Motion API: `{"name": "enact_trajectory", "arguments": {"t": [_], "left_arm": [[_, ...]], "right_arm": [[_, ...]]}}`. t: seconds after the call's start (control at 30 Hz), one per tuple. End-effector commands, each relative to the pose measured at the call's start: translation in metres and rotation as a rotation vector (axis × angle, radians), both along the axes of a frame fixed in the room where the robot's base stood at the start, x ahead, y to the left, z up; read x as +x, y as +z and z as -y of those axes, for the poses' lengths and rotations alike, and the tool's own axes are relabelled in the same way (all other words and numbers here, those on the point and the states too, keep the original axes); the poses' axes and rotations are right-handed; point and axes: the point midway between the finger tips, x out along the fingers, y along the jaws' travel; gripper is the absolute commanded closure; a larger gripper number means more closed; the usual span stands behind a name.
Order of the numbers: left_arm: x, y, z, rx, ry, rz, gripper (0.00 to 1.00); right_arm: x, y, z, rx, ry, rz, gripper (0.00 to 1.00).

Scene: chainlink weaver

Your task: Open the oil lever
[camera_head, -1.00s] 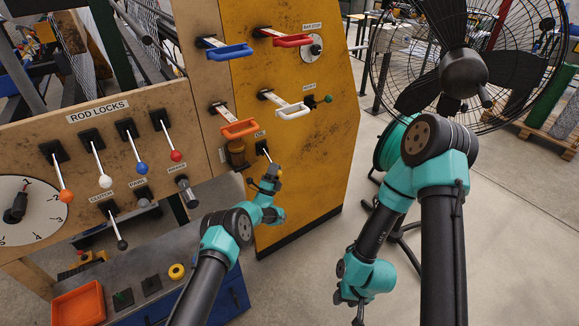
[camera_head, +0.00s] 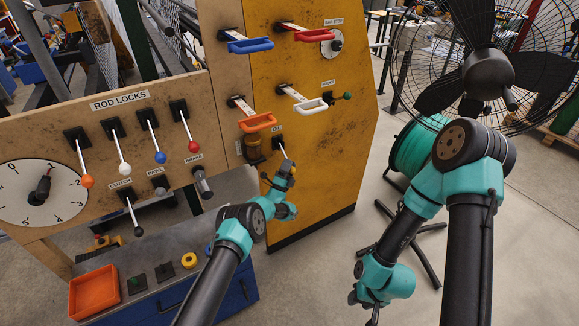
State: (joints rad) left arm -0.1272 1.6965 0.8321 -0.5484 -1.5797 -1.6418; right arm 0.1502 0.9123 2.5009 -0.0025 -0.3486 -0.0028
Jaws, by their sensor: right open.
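The oil lever (camera_head: 283,152) is a short lever under the OIL label on the yellow panel, beside a small amber cup. It slants down and right from its dark mount. My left gripper (camera_head: 286,170) is at the lever's lower end, overlapping it in the picture. The fingers are small and cover the lever's tip, so I cannot tell whether they grip it. My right gripper (camera_head: 365,308) is open and empty, hanging low at the right, well away from the panel.
Blue (camera_head: 250,45), red (camera_head: 312,36), orange (camera_head: 258,122) and white (camera_head: 310,105) handles stick out of the panel above the lever. The rod locks board (camera_head: 60,135) with several knobbed levers is at the left. A large fan (camera_head: 487,75) stands at the right.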

Motion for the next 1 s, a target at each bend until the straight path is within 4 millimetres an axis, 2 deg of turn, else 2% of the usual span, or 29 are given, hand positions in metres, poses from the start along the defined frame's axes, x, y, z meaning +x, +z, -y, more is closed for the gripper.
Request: {"name": "enact_trajectory", "arguments": {"t": [0.33, 0.53, 1.0], "left_arm": [[0.000, 0.000, 0.000, 0.001, -0.001, 0.000, 0.41], [-0.007, -0.008, -0.005, 0.000, -0.001, -0.001, 0.41], [-0.058, -0.064, -0.038, 0.001, 0.000, -0.003, 0.41]], "right_arm": [[0.000, 0.000, 0.000, 0.000, 0.000, 0.000, 0.57], [0.000, 0.000, 0.000, 0.000, 0.000, 0.000, 0.57], [0.000, 0.000, 0.000, 0.000, 0.000, 0.000, 0.57]]}}
